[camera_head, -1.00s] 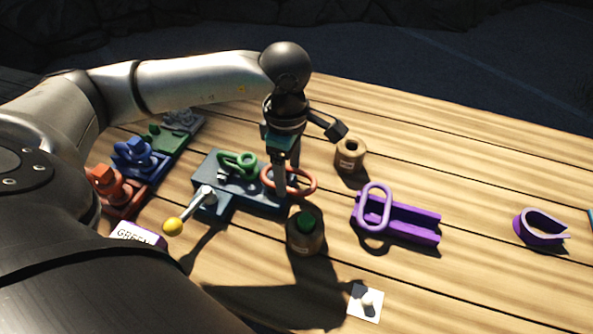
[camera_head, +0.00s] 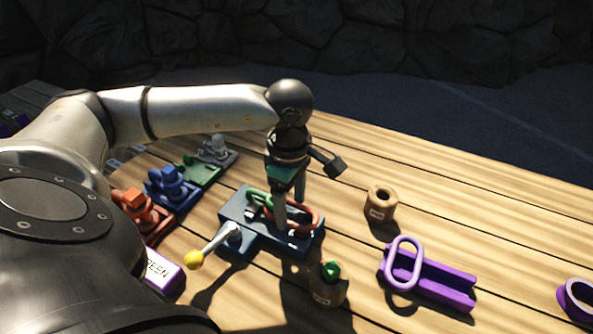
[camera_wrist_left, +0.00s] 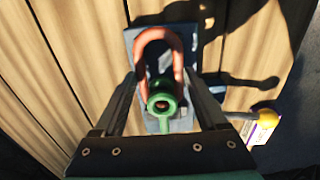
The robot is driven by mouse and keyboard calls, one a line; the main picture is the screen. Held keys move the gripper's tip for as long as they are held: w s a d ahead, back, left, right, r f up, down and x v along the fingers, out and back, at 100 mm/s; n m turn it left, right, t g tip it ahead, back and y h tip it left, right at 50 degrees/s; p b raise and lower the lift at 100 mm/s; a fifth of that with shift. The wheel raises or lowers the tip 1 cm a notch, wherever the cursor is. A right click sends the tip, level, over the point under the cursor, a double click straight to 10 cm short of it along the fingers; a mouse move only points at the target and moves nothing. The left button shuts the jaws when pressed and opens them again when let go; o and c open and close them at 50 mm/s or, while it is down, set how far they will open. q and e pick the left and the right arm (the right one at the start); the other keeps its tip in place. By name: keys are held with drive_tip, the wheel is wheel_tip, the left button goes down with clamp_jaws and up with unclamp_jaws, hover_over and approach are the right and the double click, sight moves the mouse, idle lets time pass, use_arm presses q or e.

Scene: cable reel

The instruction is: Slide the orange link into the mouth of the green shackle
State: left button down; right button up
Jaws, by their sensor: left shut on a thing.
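The orange link (camera_head: 303,214) is an oval ring held low over the dark blue base (camera_head: 240,212) in the head view. My left gripper (camera_head: 281,222) points down and is shut on it. The green shackle (camera_head: 258,199) stands on the base, to the left of the link and overlapping it in the picture. In the left wrist view, the link (camera_wrist_left: 158,38) arches between the fingers (camera_wrist_left: 162,88), and the shackle (camera_wrist_left: 163,103) lies at its near end. How far the link is inside the shackle's mouth cannot be told. My right gripper is out of view.
A lever with a yellow knob (camera_head: 194,260) sticks out from the base. A green-topped brown spool (camera_head: 327,290) and another spool (camera_head: 381,205) stand close by. A purple link (camera_head: 404,264) rests on a purple rail (camera_head: 446,287). Coloured shackle blocks (camera_head: 170,186) line the left.

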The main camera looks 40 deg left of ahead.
use_arm(q)
drive_tip(key=shift+a, duration=0.1)
idle(0.4)
drive_tip(key=shift+f+b, duration=0.1)
drive_tip(key=shift+b, duration=0.2)
unclamp_jaws()
idle(0.4)
wheel_tip(320, 180, up, 15)
drive_tip(key=p, duration=0.3)
